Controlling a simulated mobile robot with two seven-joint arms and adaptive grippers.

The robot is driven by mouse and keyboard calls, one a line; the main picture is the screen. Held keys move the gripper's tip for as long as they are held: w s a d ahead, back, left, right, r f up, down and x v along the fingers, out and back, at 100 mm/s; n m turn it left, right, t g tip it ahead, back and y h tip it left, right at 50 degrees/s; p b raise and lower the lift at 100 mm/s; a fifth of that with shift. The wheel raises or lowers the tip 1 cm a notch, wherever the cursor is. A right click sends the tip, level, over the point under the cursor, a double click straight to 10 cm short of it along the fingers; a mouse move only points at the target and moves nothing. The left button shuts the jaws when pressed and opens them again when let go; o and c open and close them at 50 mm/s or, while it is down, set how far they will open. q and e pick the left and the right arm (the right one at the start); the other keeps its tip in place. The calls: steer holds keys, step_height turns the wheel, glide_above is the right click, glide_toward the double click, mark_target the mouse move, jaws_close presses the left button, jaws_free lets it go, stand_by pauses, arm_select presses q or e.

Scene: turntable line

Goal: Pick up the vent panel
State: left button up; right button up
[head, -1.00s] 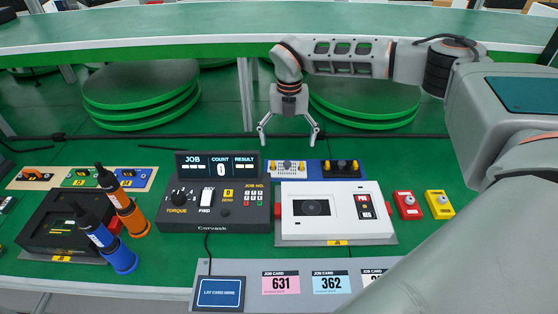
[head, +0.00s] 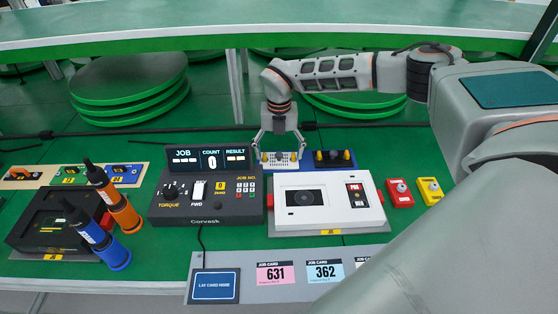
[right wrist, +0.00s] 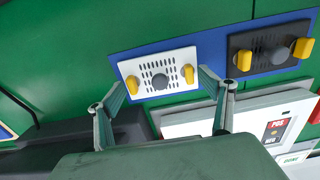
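A white vent panel (head: 281,164) with dark slots, a grey central knob and two yellow tabs lies on a blue mat (head: 346,155) behind the white box. It also shows in the right wrist view (right wrist: 148,83). A similar dark panel (head: 331,158) lies right of it on the same mat. My right gripper (head: 280,159) is open and points down at the white panel, one finger towards each end. In the right wrist view the fingers (right wrist: 162,77) are apart with nothing clamped. Whether they touch the panel cannot be told. My left gripper is not in view.
The torque controller (head: 207,195) stands close left of the panel, and the white box (head: 325,217) stands in front. A red block (head: 398,200) and a yellow block (head: 430,193) are further right. Blue and orange drivers (head: 122,212) stand left. Green bench shows behind the mat.

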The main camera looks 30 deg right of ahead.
steer(key=c, duration=0.6)
steer(key=shift+c, duration=0.2)
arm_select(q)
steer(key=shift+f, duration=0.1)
arm_select(e)
steer(key=shift+r, duration=0.15)
